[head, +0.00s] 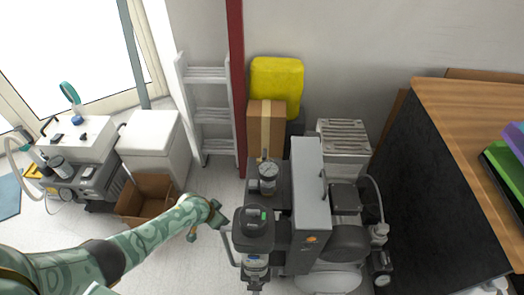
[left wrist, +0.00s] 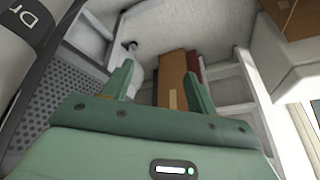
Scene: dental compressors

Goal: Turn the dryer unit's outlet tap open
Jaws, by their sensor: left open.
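The dryer unit (head: 254,262) is a dark-topped canister with a small green display at the near left of the compressor in the head view. In the left wrist view its light body with a dark band lettered "Dr" (left wrist: 38,18) fills the upper left corner. My left gripper (head: 207,226) is just left of the canister's top. Its fingers are spread and empty in the left wrist view (left wrist: 160,72). A small dark knob (left wrist: 130,46) shows beyond the left fingertip; I cannot tell whether it is the outlet tap. My right gripper is not in view.
The compressor's grey cabinet (head: 310,205) and pump parts stand right of the dryer. A wooden-topped counter (head: 470,110) is at the right. A ladder (head: 208,110), a yellow container (head: 275,85) and a cardboard box (head: 148,196) stand behind and left. Floor between them is clear.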

